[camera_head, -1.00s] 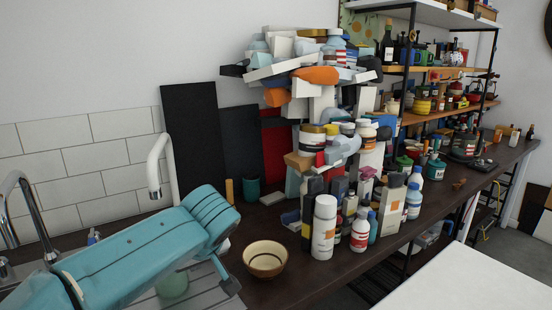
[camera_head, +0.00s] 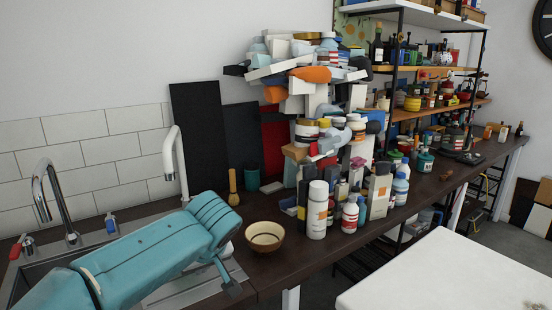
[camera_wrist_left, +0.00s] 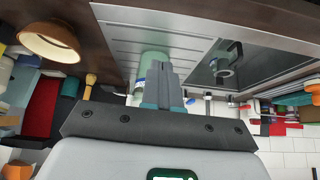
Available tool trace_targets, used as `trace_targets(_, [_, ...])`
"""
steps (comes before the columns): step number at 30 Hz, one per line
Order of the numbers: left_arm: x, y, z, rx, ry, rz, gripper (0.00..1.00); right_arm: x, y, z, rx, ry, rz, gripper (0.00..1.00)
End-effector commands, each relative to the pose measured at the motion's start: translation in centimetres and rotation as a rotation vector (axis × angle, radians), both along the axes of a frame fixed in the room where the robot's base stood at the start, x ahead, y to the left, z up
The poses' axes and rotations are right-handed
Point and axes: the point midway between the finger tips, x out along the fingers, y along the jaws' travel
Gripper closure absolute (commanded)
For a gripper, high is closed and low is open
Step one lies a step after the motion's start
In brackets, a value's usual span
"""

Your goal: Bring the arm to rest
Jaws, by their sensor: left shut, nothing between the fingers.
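My left arm (camera_head: 150,250), in teal casing, reaches in from the lower left of the head view over the sink and drainer. My left gripper shows in the left wrist view (camera_wrist_left: 168,82), with its fingers shut together and nothing between them. It is over the ribbed metal drainer (camera_wrist_left: 115,45). A green translucent object (camera_wrist_left: 152,66) is seen behind the fingers, partly hidden; I cannot tell if they touch. My right arm and gripper are not in view.
A brown bowl (camera_head: 265,236) stands on the dark counter (camera_head: 330,252) right of the arm. Several bottles and a tall pile of goods (camera_head: 318,90) stand beyond it. A curved faucet (camera_head: 42,190) rises behind the sink at left. A white table (camera_head: 450,275) is at lower right.

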Motion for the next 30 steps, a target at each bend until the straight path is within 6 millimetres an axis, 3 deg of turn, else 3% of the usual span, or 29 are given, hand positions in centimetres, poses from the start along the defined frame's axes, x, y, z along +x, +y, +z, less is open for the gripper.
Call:
trace_targets(8, [-0.2, -1.6, -8.1, -0.052, 0.147, -0.183, 1.00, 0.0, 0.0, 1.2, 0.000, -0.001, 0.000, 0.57])
trace_targets(14, [-2.7, -3.1, -16.0, -0.149, 0.272, -0.339, 1.00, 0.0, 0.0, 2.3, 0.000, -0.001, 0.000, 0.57])
trace_targets(17, [-5.8, -3.9, -21.2, -0.237, 0.346, -0.424, 1.00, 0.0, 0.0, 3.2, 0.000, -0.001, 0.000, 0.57])
trace_targets(20, [-11.1, -4.7, -27.1, -0.370, 0.411, -0.491, 1.00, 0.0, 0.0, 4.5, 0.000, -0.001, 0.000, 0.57])
trace_targets(22, [-15.7, -5.0, -30.4, -0.461, 0.434, -0.508, 1.00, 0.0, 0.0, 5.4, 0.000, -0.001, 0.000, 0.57])
trace_targets(24, [-20.0, -4.9, -32.5, -0.522, 0.439, -0.500, 1.00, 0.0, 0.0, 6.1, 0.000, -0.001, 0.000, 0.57])
trace_targets(27, [-25.2, -4.4, -34.1, -0.555, 0.441, -0.473, 1.00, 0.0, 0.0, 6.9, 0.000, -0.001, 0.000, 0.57])
trace_targets(30, [-28.3, -3.8, -34.7, -0.552, 0.441, -0.452, 1.00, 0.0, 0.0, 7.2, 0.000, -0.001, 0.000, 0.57])
